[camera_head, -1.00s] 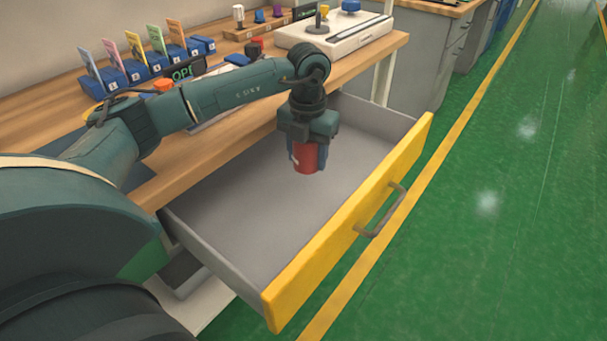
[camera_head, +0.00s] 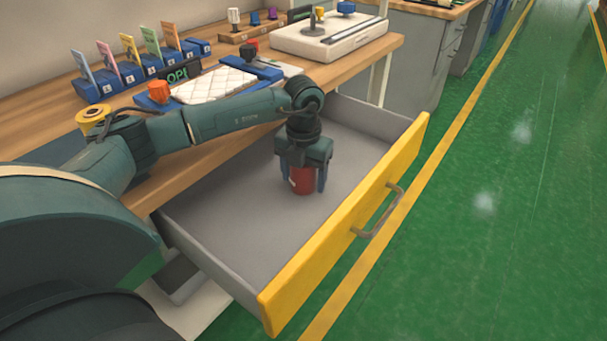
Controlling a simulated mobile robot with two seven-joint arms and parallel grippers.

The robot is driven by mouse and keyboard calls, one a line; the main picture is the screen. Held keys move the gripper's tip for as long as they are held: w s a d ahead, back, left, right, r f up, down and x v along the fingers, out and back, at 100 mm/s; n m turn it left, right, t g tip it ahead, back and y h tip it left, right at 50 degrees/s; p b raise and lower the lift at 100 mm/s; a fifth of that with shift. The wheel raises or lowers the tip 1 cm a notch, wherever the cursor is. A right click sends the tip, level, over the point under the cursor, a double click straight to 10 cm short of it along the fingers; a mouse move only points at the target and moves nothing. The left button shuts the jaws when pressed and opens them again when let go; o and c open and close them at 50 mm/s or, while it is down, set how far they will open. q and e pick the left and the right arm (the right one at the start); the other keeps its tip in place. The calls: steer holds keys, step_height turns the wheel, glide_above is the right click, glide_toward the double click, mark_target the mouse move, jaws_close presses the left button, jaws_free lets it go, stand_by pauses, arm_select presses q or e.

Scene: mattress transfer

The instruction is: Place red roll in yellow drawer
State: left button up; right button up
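The red roll (camera_head: 303,181) is a short red cylinder with a small pale mark on its side. It is upright inside the pulled-out yellow drawer (camera_head: 348,232), at or just above the grey floor; its contact is hard to see. My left gripper (camera_head: 305,182) points straight down over the roll. Its dark fingers stand on either side of it and look spread, with a slight gap at the right. The drawer has a grey interior, a yellow front and a grey handle (camera_head: 382,212). My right gripper is not in view.
The wooden bench (camera_head: 355,70) runs behind the drawer. It holds blue card holders, a yellow roll (camera_head: 92,116), an orange knob (camera_head: 158,91), a white quilted pad (camera_head: 215,84) and a white device (camera_head: 330,38). Most of the drawer floor is clear. Green floor lies to the right.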

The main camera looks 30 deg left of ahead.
arm_select(q)
steer(key=shift+o, duration=0.4)
steer(key=shift+r, duration=0.45)
step_height(320, 180, up, 12)
steer(key=shift+f+p, duration=0.25)
steer(key=shift+p, duration=0.65)
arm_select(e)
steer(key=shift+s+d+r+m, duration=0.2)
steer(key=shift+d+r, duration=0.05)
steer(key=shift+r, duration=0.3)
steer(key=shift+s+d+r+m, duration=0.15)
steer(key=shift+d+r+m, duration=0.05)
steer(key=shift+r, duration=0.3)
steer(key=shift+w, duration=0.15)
